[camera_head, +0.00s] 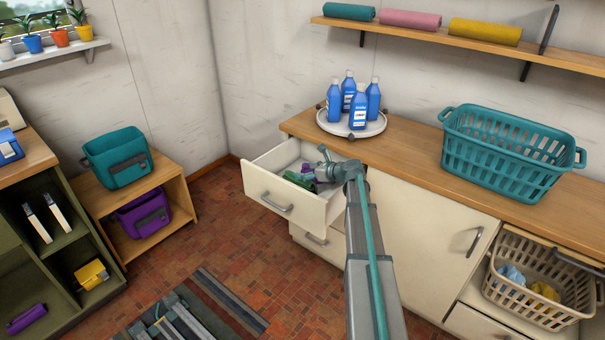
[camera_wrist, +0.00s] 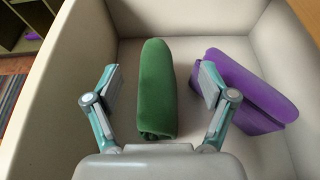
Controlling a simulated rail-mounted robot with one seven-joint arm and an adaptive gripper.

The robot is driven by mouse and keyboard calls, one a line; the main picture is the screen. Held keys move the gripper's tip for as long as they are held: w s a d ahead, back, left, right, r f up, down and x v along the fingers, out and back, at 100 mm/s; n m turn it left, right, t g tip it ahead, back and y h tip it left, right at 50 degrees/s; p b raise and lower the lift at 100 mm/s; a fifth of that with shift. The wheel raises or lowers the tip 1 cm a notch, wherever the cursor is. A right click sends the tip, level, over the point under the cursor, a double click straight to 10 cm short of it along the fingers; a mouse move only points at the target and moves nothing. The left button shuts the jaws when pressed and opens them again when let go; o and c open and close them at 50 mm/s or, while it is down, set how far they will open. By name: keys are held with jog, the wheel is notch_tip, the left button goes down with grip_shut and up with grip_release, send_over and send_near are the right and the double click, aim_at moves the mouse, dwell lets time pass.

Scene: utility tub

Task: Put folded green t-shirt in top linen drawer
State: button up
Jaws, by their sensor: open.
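The folded green t-shirt (camera_wrist: 157,90) lies in the open top drawer, between the spread fingers of my gripper (camera_wrist: 158,95) in the wrist view. Clear gaps show between it and both fingers. In the head view the green t-shirt (camera_head: 298,180) shows partly, with my gripper (camera_head: 314,178) over it inside the drawer. The top linen drawer (camera_head: 284,200) is pulled out, cream with a grey handle. A folded purple cloth (camera_wrist: 245,92) lies to the right of the green t-shirt in the drawer.
Blue bottles stand on a white turntable (camera_head: 350,127) above the drawer. A teal basket (camera_head: 508,150) sits on the wooden counter (camera_head: 420,163). A beige basket (camera_head: 540,282) holds cloths at the lower right. The drawer walls (camera_wrist: 52,85) surround my gripper.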

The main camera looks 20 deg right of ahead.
jog(key=v, duration=1)
jog(key=shift+s, duration=0.1)
